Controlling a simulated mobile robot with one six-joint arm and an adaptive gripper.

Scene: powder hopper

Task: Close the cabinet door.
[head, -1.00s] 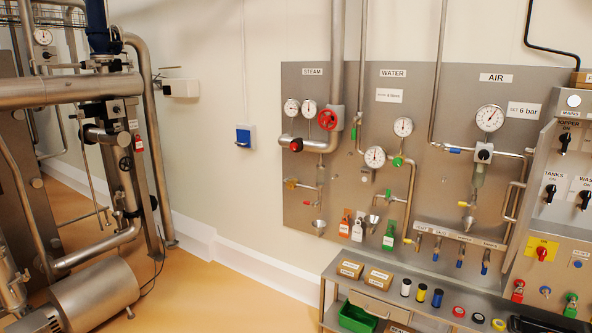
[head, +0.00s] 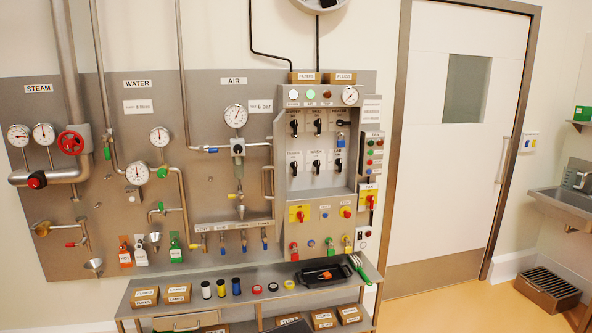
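A grey steel control cabinet (head: 283,165) is mounted at the right end of the wall panel. Its recessed front shows several black switches, coloured lamps and a gauge at the top. A steel bar handle (head: 267,182) shows at the cabinet's left edge. I cannot tell whether it belongs to the cabinet door, and no door leaf swung wide is clear to me. A narrow strip with lamps and buttons (head: 373,150) runs along the cabinet's right side. My gripper is not in view.
A steel bench (head: 240,298) with a black tray (head: 323,274), coloured rolls and boxes stands below the cabinet. Pipes, valves and gauges cover the panel (head: 80,120) on the left. A white room door (head: 440,170), shut, and a sink (head: 565,205) are at right. Orange floor (head: 450,308) is free before the door.

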